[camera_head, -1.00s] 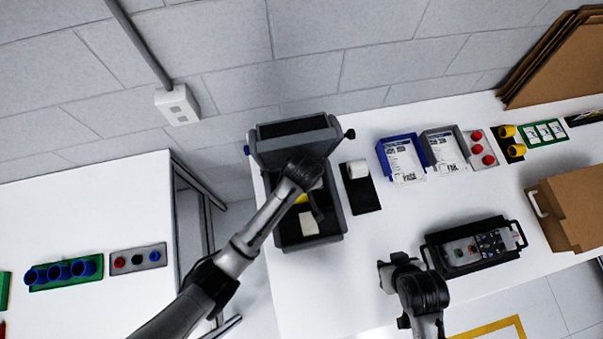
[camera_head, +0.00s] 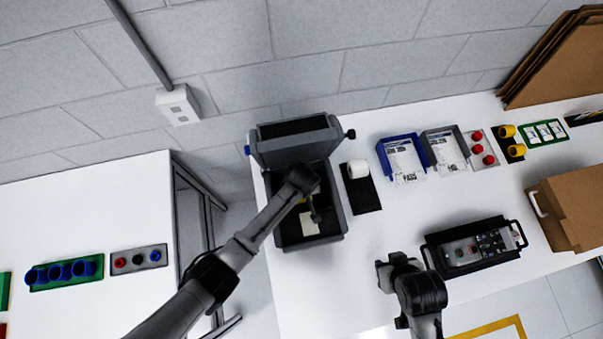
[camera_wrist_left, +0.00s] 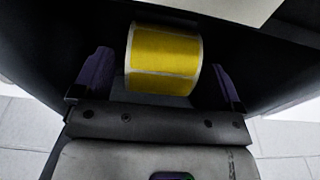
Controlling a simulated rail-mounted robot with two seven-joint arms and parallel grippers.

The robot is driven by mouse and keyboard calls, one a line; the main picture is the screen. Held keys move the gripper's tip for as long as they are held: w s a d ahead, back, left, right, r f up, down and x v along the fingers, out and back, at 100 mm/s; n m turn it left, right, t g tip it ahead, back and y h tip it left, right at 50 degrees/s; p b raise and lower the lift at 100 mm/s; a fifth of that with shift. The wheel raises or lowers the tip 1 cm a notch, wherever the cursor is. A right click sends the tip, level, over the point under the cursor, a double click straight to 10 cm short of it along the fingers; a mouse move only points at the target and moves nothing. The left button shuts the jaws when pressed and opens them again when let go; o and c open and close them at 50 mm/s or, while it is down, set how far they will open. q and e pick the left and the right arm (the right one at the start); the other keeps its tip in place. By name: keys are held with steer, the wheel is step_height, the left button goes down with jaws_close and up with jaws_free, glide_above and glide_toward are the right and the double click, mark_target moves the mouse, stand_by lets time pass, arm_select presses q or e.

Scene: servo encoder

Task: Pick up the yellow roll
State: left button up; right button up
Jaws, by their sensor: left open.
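The yellow roll (camera_wrist_left: 163,62), with white label edges, sits inside the dark open printer-like box (camera_head: 338,222). My left gripper (camera_wrist_left: 160,82) is open, with one finger on each side of the roll in the left wrist view. Small gaps seem to show beside the roll, and I cannot tell whether either finger touches it. In the head view my left gripper (camera_head: 314,207) reaches down into the box, and the arm hides most of the roll. My right gripper (camera_head: 384,270) is over the front of the table, and its fingers are too small to read.
A white roll (camera_head: 357,169) lies on a black mat right of the box. A blue bin (camera_head: 384,155) and a grey bin (camera_head: 432,150) stand beyond it. A control panel device (camera_head: 475,247) lies at the right. A white label (camera_head: 309,223) shows inside the box.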

arm_select(q)
steer(key=c, duration=1.1)
steer(key=shift+o, duration=0.2)
